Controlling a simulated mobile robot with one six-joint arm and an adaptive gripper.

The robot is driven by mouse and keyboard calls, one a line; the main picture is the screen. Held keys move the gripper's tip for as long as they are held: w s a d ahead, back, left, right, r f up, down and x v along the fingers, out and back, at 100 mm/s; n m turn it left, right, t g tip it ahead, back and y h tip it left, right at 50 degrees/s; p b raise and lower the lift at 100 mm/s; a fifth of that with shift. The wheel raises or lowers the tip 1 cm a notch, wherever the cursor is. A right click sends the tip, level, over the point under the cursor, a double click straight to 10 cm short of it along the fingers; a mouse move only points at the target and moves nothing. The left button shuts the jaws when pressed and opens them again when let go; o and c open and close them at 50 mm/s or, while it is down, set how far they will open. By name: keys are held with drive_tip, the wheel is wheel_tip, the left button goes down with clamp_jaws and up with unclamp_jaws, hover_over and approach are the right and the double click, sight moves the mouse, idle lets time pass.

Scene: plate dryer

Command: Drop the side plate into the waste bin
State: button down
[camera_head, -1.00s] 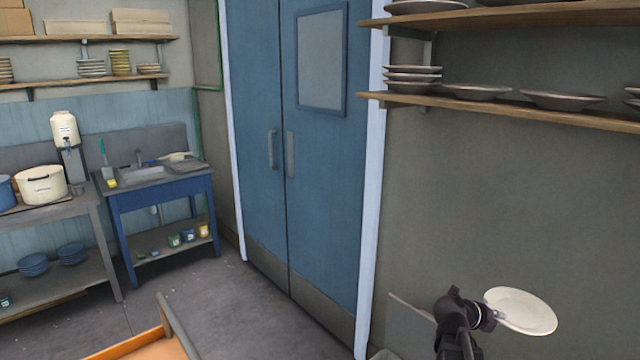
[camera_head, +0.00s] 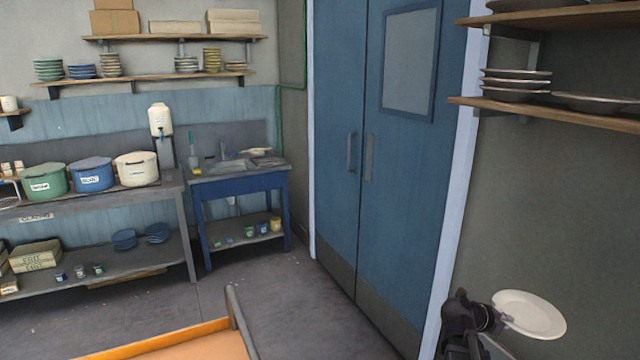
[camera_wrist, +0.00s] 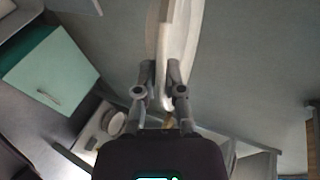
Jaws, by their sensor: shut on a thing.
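The side plate (camera_head: 530,314) is white and round, at the lower right of the head view. My gripper (camera_head: 490,318) is shut on its near edge and holds it out in the air, tilted. In the wrist view the plate (camera_wrist: 178,50) stands edge-on between the two fingers of my gripper (camera_wrist: 161,82). I cannot make out a waste bin for certain in either view now.
Blue double doors (camera_head: 400,170) stand right of centre. Plate shelves (camera_head: 575,112) hang at the upper right. A blue sink stand (camera_head: 240,185) and a bench with pots (camera_head: 95,200) line the left. An orange-edged surface (camera_head: 180,345) is at the lower front. Grey floor between is clear.

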drive_tip(key=shift+s+d, duration=0.15)
drive_tip(key=shift+d, duration=0.05)
drive_tip(key=w+f+b, duration=0.2)
drive_tip(key=f+b, duration=1.5)
drive_tip(key=w+f+n+t+b, duration=0.1)
drive_tip(key=w+f+b, duration=0.2)
drive_tip(key=f+b, duration=1.5)
drive_tip(key=w+f+b, duration=0.3)
drive_tip(key=f+b, duration=1.4)
drive_tip(key=shift+f+b, duration=0.35)
wheel_tip(320, 180, down, 6)
drive_tip(key=b, duration=0.6)
drive_tip(key=c, duration=0.7)
unclamp_jaws()
drive_tip(key=shift+o, duration=0.2)
